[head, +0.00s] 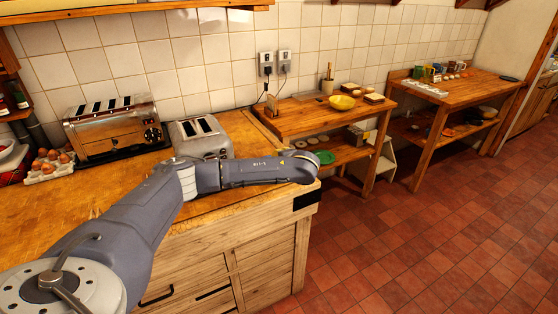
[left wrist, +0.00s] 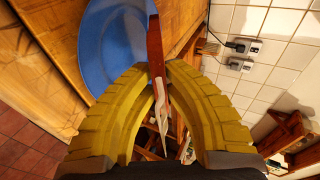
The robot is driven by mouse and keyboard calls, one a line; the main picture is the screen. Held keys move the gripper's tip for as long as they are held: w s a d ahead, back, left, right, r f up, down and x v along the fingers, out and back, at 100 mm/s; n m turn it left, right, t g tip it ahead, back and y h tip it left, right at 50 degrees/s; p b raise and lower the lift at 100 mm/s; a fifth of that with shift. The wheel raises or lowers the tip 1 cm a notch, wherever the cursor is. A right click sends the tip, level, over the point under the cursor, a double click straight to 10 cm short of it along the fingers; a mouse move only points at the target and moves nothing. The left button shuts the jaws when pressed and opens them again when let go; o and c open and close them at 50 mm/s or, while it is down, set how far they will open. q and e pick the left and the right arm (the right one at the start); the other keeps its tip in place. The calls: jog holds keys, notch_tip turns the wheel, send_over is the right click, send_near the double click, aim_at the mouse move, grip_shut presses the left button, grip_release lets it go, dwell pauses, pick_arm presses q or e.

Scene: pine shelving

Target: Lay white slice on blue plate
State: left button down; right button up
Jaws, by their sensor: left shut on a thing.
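The white slice (left wrist: 157,60) shows nearly edge-on in the left wrist view, with a reddish-brown crust along its edge and pale faces. My left gripper (left wrist: 158,75) is shut on it, a yellow finger on each side. The blue plate (left wrist: 105,45) lies on a wooden surface beyond the fingers, to the left of the slice and partly covered by the left finger. The slice overlaps the plate's right part in this view; I cannot tell the gap between them. In the head view my left arm reaches right, and its gripper, the slice and the plate are hidden. My right gripper is not in view.
In the head view a large toaster (head: 114,128), a smaller toaster (head: 201,136) and an egg tray (head: 50,166) stand on the counter. A yellow bowl (head: 342,102) sits on the pine shelf unit (head: 295,122), with a green plate (head: 325,157) below. Another pine table (head: 465,88) stands farther right.

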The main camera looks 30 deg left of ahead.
pick_arm(q)
jog(key=c, duration=1.4)
grip_release()
jog(key=shift+c, duration=0.2)
jog(key=v, duration=1.2)
